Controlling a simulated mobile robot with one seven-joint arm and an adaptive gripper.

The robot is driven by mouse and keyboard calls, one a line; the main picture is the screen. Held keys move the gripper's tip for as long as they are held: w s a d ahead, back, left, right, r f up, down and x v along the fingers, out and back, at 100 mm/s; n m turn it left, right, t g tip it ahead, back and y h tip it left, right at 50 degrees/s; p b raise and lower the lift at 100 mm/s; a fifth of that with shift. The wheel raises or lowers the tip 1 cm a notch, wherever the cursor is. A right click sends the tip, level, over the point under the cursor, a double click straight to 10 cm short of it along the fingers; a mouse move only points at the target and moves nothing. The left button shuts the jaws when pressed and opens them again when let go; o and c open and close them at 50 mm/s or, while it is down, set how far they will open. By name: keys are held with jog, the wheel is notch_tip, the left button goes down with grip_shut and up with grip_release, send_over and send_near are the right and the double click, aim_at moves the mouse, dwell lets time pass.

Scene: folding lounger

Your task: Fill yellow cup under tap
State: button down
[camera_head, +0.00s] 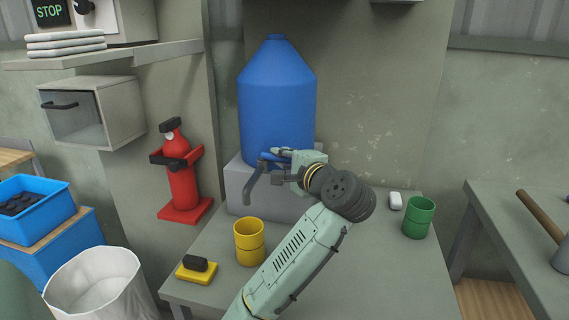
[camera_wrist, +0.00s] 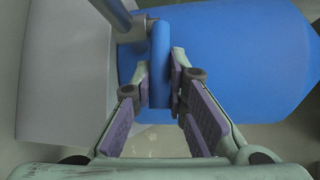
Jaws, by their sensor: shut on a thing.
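The yellow cup (camera_head: 249,243) stands upright on the table, below the tap's spout in the head view; whether it is exactly under the outlet I cannot tell. The tap (camera_head: 253,184) has a grey bent spout and comes off the front of a blue water container (camera_head: 277,100). No water stream shows. My gripper (camera_head: 272,167) is at the tap, and in the wrist view (camera_wrist: 161,88) its purple-padded fingers are shut on the blue tap handle (camera_wrist: 159,42). The cup's inside bottom is not clear to see.
The container stands on a grey block (camera_head: 238,190). A yellow sponge-like block (camera_head: 196,273) with a black top lies left of the cup. A green cup (camera_head: 419,217) and a small white item (camera_head: 395,201) stand at the right. A white bin (camera_head: 95,285) is at the left.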

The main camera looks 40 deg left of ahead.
aim_at(290, 160)
jog(key=shift+w+n+g+y, duration=0.3)
jog(key=shift+n+g, duration=0.1)
jog(key=shift+g, duration=0.1)
jog(key=shift+a+g, duration=0.1)
jog(key=shift+g, duration=0.2)
jog(key=c, duration=1.6)
grip_release()
jog(key=shift+o, duration=0.2)
jog(key=v, duration=0.7)
jog(key=shift+s+d, duration=0.15)
jog(key=shift+d, duration=0.1)
